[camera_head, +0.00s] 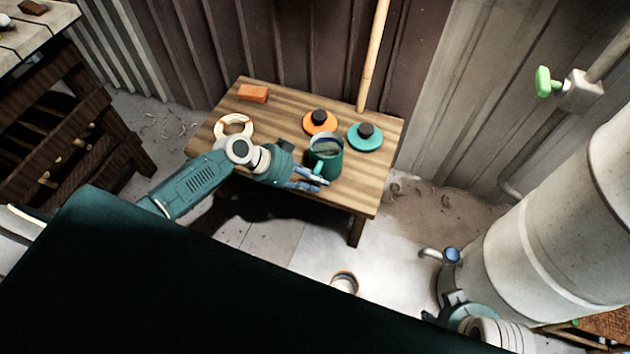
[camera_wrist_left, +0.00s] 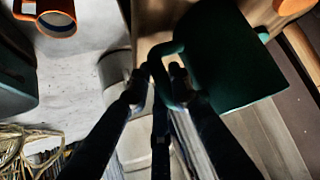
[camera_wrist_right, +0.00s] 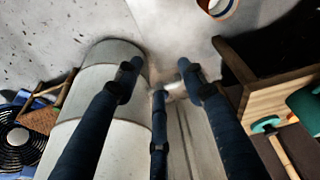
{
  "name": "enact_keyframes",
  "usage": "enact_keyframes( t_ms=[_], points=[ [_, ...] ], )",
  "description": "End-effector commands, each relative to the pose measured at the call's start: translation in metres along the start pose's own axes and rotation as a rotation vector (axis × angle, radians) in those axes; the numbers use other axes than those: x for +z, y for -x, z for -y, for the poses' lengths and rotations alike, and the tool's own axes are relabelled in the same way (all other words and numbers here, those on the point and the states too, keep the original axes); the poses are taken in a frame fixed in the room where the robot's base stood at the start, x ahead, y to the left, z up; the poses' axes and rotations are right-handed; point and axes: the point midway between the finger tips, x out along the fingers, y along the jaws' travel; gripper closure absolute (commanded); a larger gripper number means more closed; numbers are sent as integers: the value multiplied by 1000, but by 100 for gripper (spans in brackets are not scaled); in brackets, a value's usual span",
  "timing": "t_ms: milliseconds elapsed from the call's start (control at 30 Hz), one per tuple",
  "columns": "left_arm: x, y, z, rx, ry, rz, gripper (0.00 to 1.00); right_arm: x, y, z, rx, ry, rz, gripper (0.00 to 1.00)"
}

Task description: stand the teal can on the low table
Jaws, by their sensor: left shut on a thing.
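The teal can (camera_head: 327,162) is open-topped and looks upright at the front right part of the low table (camera_head: 275,163). My left gripper (camera_head: 315,175) is shut on its handle, on the can's near side. In the left wrist view, the fingers (camera_wrist_left: 158,76) close around the handle of the dark teal can (camera_wrist_left: 225,60). I cannot tell whether the can's base touches the tabletop. My right gripper (camera_wrist_right: 160,78) is open and empty above the floor, beside a large pale cylinder (camera_wrist_right: 92,105); part of the can (camera_wrist_right: 304,104) shows at that view's right edge.
An orange lid (camera_head: 318,124) and a teal lid (camera_head: 362,140) with dark knobs lie behind the can. An orange block (camera_head: 253,93) and a pale ring (camera_head: 222,128) are further left. An orange-rimmed can (camera_head: 344,281) is on the floor. A tall pole (camera_head: 374,60) stands behind the table.

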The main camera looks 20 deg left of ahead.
Motion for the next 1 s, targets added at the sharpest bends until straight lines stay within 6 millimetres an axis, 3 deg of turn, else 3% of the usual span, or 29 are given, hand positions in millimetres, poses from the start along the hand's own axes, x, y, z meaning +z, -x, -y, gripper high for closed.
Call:
enact_keyframes(
  t_ms=[67,100,200,567,1000],
  points=[
    [-4,1,2,-4,-3,-6,100,0,0,0,0,0,0,60],
    [0,0,0,0,0,1,77,0,0,0,0,0,0,60],
    [0,0,0,0,1,1,62,0,0,0,0,0,0,60],
    [0,7,1,-1,1,2,62,-2,1,0,1,0,-6,60],
    [0,93,0,0,-1,4,62,14,-55,3,-6,5,33,60]
  ],
)
